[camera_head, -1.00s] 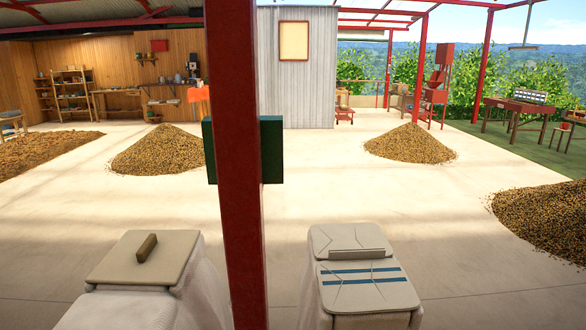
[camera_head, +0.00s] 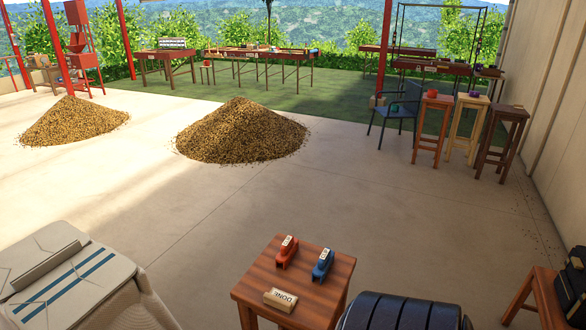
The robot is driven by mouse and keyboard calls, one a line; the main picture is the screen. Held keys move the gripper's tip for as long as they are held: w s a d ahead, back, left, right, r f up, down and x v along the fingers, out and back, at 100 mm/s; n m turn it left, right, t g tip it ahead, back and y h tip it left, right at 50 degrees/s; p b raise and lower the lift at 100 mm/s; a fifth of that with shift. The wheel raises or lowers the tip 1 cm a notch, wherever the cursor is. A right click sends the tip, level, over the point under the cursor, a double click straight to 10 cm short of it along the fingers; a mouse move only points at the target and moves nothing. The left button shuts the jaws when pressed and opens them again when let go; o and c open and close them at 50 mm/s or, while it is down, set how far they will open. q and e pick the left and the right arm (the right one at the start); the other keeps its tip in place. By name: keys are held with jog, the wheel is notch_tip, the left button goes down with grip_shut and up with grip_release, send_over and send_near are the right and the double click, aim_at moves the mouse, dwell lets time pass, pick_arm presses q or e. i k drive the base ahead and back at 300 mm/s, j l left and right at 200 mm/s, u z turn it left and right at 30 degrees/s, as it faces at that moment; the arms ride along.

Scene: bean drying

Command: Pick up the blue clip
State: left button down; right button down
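The blue clip (camera_head: 322,265) lies on top of a small wooden table (camera_head: 258,283) near the bottom middle of the head view. A red clip (camera_head: 287,253) lies just to its left, with a small gap between them. Both have a pale label on top. Neither of my grippers is in view, and nothing touches the blue clip.
A block marked DONE (camera_head: 281,299) lies at the table's front. A dark ribbed object (camera_head: 402,312) stands right of the table, and a pale sack with blue stripes (camera_head: 66,283) left. Bean piles (camera_head: 242,132) lie beyond. Stools (camera_head: 431,123) stand at the right; the middle floor is clear.

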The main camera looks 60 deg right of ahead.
aim_at(325, 260)
jog(key=z, duration=2.2)
jog(key=k+l, duration=0.1)
jog(key=l, duration=0.55)
